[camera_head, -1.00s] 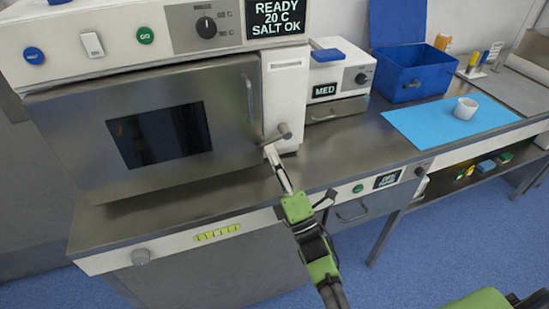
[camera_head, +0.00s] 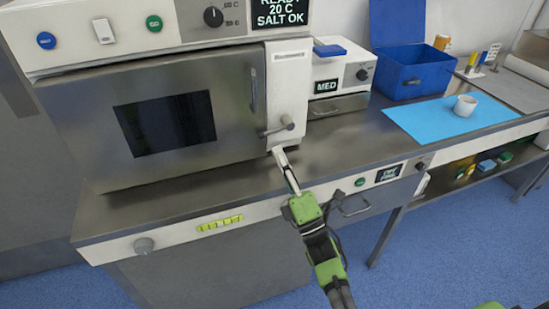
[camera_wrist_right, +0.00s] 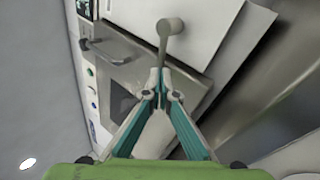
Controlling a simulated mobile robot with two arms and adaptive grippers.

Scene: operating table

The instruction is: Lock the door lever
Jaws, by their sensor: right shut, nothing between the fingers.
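The door lever (camera_head: 275,129) is a grey bar with a round hub on the white panel right of the steel oven door (camera_head: 230,112). It points left and slightly down in the head view. The door looks closed against its frame. My right gripper (camera_head: 279,152) is shut and empty, just below the lever. In the right wrist view, the lever (camera_wrist_right: 164,42) lies just ahead of the closed fingertips (camera_wrist_right: 162,76); I cannot tell whether they touch. My left gripper is not in view.
A door handle (camera_head: 253,90) stands out near the door's right edge. The MED box (camera_head: 340,72), an open blue bin (camera_head: 412,78) and a white cup (camera_head: 465,106) on a blue mat (camera_head: 420,123) stand to the right. The counter in front of the MED box is clear.

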